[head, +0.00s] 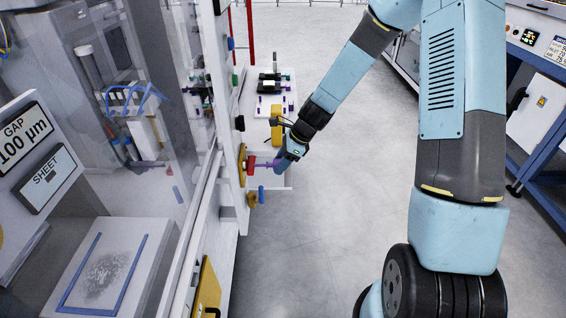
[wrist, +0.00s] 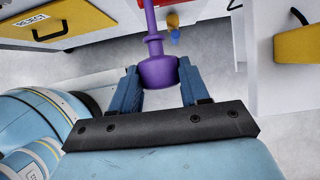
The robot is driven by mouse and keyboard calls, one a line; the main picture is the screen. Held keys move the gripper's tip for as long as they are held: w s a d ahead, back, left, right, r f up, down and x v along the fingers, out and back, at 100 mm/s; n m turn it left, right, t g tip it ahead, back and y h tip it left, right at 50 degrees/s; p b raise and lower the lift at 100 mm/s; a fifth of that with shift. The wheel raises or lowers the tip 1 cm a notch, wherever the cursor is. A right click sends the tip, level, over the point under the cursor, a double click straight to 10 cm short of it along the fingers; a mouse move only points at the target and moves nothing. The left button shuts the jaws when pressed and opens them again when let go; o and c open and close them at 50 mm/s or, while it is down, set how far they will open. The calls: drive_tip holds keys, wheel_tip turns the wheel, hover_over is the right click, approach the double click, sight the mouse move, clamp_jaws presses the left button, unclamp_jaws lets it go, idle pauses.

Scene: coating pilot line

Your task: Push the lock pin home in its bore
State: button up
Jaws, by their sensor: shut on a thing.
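The lock pin, purple with a wide collared head (wrist: 158,73), is between the two blue fingers of my gripper (wrist: 159,68) in the wrist view. Its shaft runs up out of the top of that picture. In the head view my gripper (head: 284,157) is at the right side of the machine's white frame, with a little purple of the pin (head: 278,163) showing at its fingers. A red piece (head: 262,161) lies between the fingers and a yellow round part (head: 242,164) on the frame. The bore and the pin's far tip are hidden, so its depth cannot be told.
A blue peg (head: 261,195) with a yellow holder (head: 252,200) sits just below. A white shelf (head: 262,128) with small dark and purple parts stands behind. A clear guard panel (head: 150,130) is at left. The grey floor (head: 330,220) to the right is clear.

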drive_tip(key=shift+a, duration=1.95)
drive_tip(key=o, duration=1.2)
drive_tip(key=shift+o, duration=0.2)
drive_tip(key=shift+w+r, duration=0.1)
drive_tip(key=v, duration=1.3)
drive_tip(key=shift+d+r, duration=0.2)
drive_tip(key=shift+r, duration=0.1)
